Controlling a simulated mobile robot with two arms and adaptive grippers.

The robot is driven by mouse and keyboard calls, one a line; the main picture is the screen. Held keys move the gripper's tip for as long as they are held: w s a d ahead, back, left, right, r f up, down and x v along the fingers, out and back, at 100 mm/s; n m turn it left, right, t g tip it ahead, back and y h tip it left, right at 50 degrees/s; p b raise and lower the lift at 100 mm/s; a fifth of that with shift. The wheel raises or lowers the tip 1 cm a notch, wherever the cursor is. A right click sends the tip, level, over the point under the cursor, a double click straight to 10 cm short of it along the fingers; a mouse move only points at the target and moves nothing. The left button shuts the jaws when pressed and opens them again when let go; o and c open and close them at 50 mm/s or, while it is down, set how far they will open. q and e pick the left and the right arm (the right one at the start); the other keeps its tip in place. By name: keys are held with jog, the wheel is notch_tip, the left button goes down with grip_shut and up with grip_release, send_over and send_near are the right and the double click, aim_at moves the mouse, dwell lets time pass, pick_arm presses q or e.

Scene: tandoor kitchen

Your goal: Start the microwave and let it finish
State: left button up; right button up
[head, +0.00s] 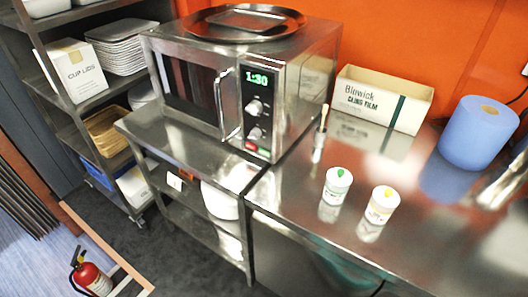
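The steel microwave (300,75) stands on a steel shelf unit beside the counter, its front turned to the lower left. Its door (190,90) looks closed, with a vertical bar handle (226,104) at the right of the door. The green display (257,79) reads 1:30. Below it on the control panel are two round knobs (254,107) and a red button (250,147). The inside of the microwave is too dark to make out. Neither of my grippers is in view.
A round metal tray (215,30) lies on top of the microwave. On the counter (300,215) are a cling film box (375,100), a blue roll (476,135) and two white tubs (337,185). A shelf rack stands left; a fire extinguisher (92,278) is on the floor.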

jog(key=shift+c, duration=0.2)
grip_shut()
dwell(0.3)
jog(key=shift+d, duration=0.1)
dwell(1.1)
